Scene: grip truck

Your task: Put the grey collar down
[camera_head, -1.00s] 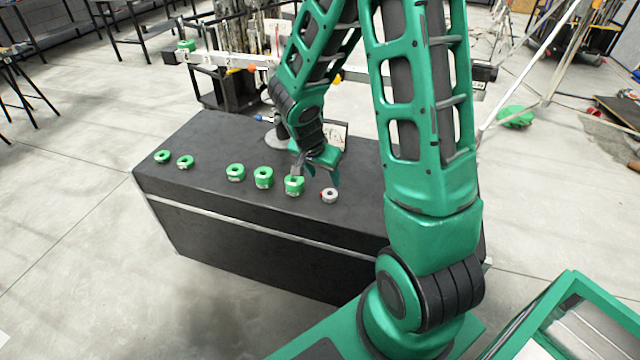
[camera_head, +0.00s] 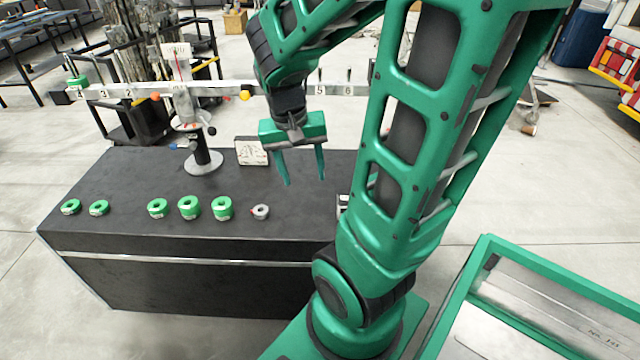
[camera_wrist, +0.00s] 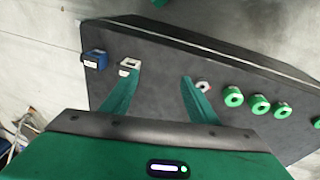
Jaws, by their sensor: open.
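The grey collar (camera_head: 261,211) lies flat on the black table, at the right end of the row of collars. It also shows in the wrist view (camera_wrist: 203,86), just beyond my right-hand fingertip in the picture. My gripper (camera_head: 303,182) is open and empty, raised above the table to the right of the grey collar and apart from it. In the wrist view both fingers (camera_wrist: 158,78) are spread with nothing between them.
Several green collars (camera_head: 189,207) lie in a row left of the grey one on the black table (camera_head: 130,240). A balance beam (camera_head: 225,90) on a stand (camera_head: 203,160) rises behind them, with a green collar (camera_head: 77,82) at its left end. A white card (camera_head: 251,151) stands nearby.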

